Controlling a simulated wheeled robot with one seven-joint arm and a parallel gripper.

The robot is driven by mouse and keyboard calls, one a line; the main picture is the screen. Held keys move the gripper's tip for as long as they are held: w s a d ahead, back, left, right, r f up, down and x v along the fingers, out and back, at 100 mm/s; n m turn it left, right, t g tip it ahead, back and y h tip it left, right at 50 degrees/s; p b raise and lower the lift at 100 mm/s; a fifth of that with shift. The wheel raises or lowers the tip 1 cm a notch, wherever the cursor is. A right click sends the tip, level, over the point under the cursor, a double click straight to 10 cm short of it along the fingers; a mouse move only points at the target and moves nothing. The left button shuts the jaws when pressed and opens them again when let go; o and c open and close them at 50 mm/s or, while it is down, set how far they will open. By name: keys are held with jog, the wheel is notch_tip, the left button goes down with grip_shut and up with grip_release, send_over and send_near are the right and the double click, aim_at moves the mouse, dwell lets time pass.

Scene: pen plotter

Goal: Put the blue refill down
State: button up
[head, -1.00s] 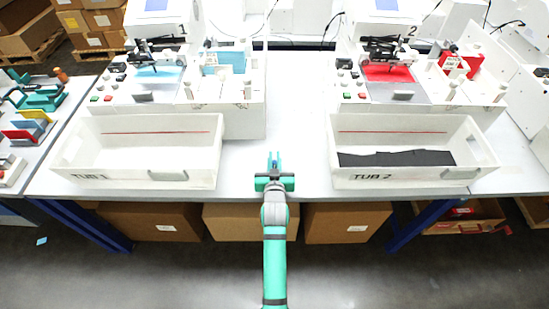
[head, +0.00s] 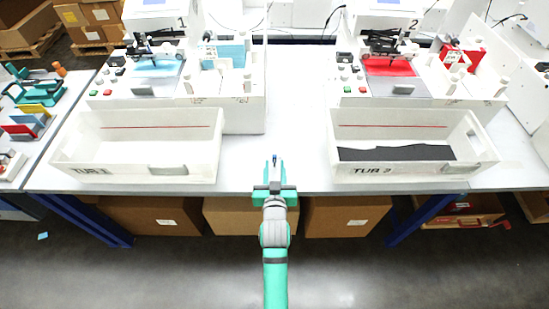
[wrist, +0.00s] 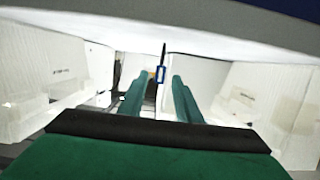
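My gripper (head: 275,166) is over the front part of the table, between the two tubs. Its two green fingers (wrist: 157,88) stand apart in the wrist view. A small blue refill (wrist: 160,74) with a thin dark tip shows between the fingertips, with a gap to each finger. In the head view a small dark-blue spot between the fingers appears to be the same refill (head: 275,158). What supports the refill from below is hidden.
Tub 1 (head: 145,172) is left of my gripper and tub 2 (head: 400,168) right, holding dark material. Two plotters stand behind them, one with a blue sheet (head: 158,68), one red (head: 388,68). The table (head: 297,125) is bare between them.

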jog(key=v, duration=0.3)
jog(key=shift+s, duration=0.35)
jog(key=s+f, duration=0.2)
jog(key=s, duration=0.8)
jog(key=s+f, duration=0.2)
jog(key=s, duration=0.9)
jog(key=r+v, duration=0.1)
jog(key=v, duration=1.6)
jog(key=shift+r, duration=0.4)
